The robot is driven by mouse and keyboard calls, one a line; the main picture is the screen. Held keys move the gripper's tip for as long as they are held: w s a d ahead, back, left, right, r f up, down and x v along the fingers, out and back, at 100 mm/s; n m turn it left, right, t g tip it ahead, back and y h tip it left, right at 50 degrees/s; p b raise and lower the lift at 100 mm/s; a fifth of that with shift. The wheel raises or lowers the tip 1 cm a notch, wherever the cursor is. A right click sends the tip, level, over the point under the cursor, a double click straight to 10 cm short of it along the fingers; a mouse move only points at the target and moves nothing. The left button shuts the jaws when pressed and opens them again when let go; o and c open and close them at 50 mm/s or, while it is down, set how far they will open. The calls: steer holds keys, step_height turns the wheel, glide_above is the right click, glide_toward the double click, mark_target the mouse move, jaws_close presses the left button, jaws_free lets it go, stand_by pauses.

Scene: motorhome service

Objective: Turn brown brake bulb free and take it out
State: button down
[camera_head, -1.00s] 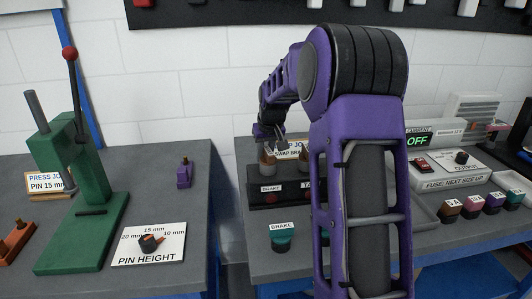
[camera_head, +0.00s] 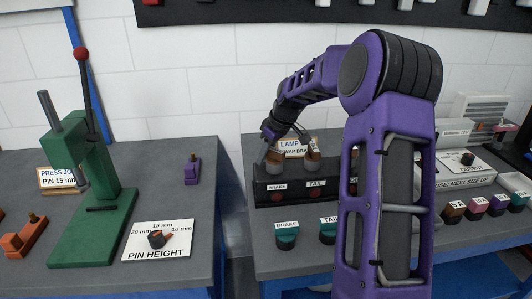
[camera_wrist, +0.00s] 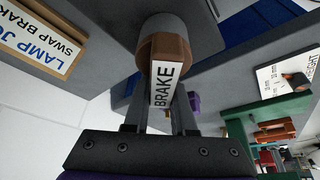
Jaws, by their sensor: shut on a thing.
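The brown brake bulb (camera_head: 275,157) stands upright at the left socket of the dark lamp fixture (camera_head: 297,191), above the BRAKE label. In the wrist view the brown bulb (camera_wrist: 172,43) shows its white BRAKE tag facing the camera. My gripper (camera_wrist: 160,100) is shut on its brown grip, one finger on each side of the tag. In the head view my gripper (camera_head: 274,143) comes down on the bulb from above. Whether the bulb's base is still seated in the socket cannot be told.
A second brown bulb (camera_head: 313,150) stands close by over the TAIL label. Teal BRAKE (camera_head: 287,238) and TAIL (camera_head: 328,232) pieces sit in front of the fixture. A LAMP sign (camera_head: 292,145) stands behind. A green press (camera_head: 95,222) is on the left table, across a gap.

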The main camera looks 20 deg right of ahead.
steer(key=shift+s+r+n, duration=0.15)
steer(key=shift+s+n, duration=0.05)
steer(key=shift+n, duration=0.5)
steer(key=shift+s+a+n+g+y, duration=0.1)
steer(key=shift+a+n+g+y, duration=0.1)
steer(key=shift+n+g+y, duration=0.3)
steer(key=shift+s+a+n, duration=0.15)
steer(key=shift+n, duration=0.45)
steer(key=shift+s+a+n, duration=0.1)
steer(key=shift+n, duration=0.5)
steer(key=shift+s+a+n+g+y, duration=0.15)
steer(key=shift+n+g, duration=0.1)
steer(key=shift+n, duration=0.2)
steer(key=shift+s+n+g+y, duration=0.15)
steer(key=shift+n+g, duration=0.1)
steer(key=shift+n, duration=0.2)
steer(key=c, duration=1.4)
jaws_free()
jaws_close()
steer(key=shift+r, duration=0.4)
